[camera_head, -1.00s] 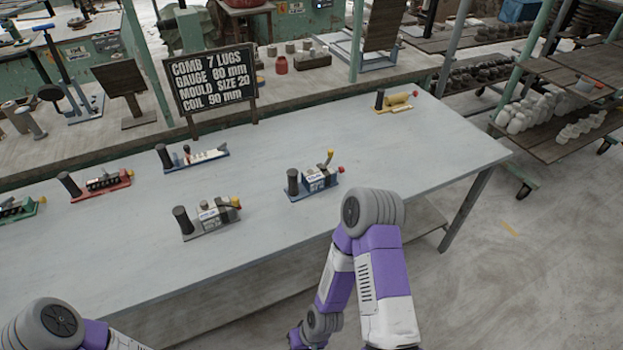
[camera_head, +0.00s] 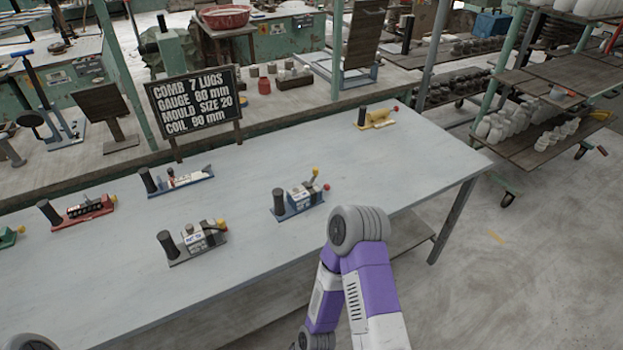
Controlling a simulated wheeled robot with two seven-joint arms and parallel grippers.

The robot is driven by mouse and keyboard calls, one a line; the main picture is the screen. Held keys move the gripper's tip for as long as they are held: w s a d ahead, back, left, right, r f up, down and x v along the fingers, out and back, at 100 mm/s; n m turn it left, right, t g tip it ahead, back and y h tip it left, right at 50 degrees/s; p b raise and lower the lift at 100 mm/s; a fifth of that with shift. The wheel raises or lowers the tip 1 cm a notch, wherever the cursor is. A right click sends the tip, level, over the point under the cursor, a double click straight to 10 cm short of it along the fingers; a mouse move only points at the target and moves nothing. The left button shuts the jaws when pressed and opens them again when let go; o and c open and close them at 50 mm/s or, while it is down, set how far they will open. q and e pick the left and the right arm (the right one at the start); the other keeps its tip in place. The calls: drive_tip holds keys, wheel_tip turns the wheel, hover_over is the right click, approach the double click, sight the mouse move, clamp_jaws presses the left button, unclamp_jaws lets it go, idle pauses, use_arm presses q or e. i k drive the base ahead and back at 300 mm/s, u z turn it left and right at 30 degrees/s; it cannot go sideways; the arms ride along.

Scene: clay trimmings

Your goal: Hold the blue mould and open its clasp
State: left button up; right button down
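A blue-based mould (camera_head: 298,201) stands on the grey table, right of the middle. It has a black upright handle at its left end, a pale grey block, a yellow-tipped lever standing up and a red knob at its right end. Whether its clasp is open is too small to tell. A second blue-based device (camera_head: 182,181), flatter and with a pale top, lies further back to the left. My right arm shows its elbow just in front of the blue-based mould, apart from it in the picture. Neither gripper shows. Only a bit of my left arm is at the bottom left corner.
The table (camera_head: 350,170) also bears a grey mould (camera_head: 192,243), a red one (camera_head: 82,211), a green one (camera_head: 8,238) and a yellow one (camera_head: 377,120). A black sign (camera_head: 195,102) stands behind. Bare tabletop surrounds the blue-based mould. A shelf rack (camera_head: 545,150) stands at the right.

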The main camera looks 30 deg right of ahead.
sight(315, 169)
drive_tip(key=u, duration=2.85)
drive_tip(key=k, duration=1.7)
drive_tip(key=z, duration=2.3)
